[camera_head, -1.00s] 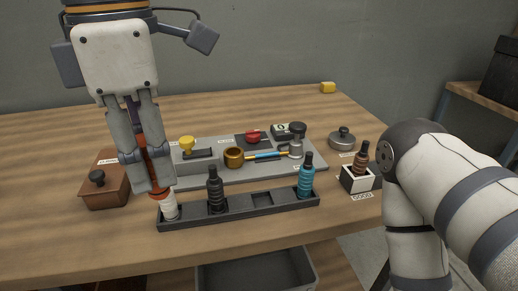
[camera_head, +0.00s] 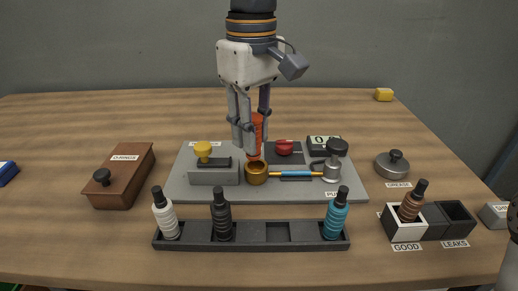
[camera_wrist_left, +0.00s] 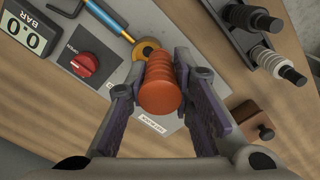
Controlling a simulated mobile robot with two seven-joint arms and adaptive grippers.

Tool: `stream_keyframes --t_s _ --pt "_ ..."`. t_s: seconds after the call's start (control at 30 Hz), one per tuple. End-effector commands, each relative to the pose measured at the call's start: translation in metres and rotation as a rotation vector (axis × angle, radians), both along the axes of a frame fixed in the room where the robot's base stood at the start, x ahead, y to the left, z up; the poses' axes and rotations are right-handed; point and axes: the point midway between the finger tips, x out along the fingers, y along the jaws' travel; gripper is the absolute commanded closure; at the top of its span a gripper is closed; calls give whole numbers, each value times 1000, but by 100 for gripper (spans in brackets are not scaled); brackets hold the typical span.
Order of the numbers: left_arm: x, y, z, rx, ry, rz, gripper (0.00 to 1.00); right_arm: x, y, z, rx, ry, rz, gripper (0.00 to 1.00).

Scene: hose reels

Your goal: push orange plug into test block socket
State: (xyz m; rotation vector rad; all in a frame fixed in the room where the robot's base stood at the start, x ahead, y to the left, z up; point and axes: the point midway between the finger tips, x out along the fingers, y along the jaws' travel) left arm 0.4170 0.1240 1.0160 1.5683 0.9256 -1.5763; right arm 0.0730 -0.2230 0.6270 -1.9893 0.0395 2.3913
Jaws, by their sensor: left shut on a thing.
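My left gripper (camera_head: 251,150) is shut on the orange plug (camera_head: 258,124). The plug is upright between the fingers, partly hidden by them. Its lower end is just above the brass ring-shaped socket (camera_head: 257,174) on the grey board; I cannot tell whether they touch. In the left wrist view the ribbed orange plug (camera_wrist_left: 161,88) sits between the two fingers, and the brass socket (camera_wrist_left: 147,50) shows partly behind its far end.
A grey valve block with a yellow knob (camera_head: 203,150) stands left of the socket. In front lies a dark tray (camera_head: 278,246) with white, black and teal plugs. GOOD and LEAKS bins (camera_head: 455,222) stand right.

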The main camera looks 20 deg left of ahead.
Motion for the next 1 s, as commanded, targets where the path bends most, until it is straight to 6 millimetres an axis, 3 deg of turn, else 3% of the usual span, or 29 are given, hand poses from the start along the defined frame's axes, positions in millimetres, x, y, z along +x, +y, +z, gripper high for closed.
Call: stream_keyframes --t_s 0.2,0.33,0.73,0.77,0.8,0.83,1.0 --pt "24 3 -32 1 0 2 100 -6 0 -6 0 22 0 60" --pt "21 2 -50 1 -6 0 100 -3 0 -3 0 13 0 60" --pt "21 2 -56 -1 -8 0 100 -3 0 -3 0 10 0 60" --pt "21 2 -56 -1 -8 0 72 -3 0 -3 0 11 0 60" --pt "21 2 -56 -1 -8 0 62 -3 0 -3 -1 11 0 60" --pt "21 2 -56 -1 -8 0 58 -3 0 -3 0 11 0 60" --pt "21 2 -56 -1 -8 1 58 -3 0 -3 -1 11 0 60"
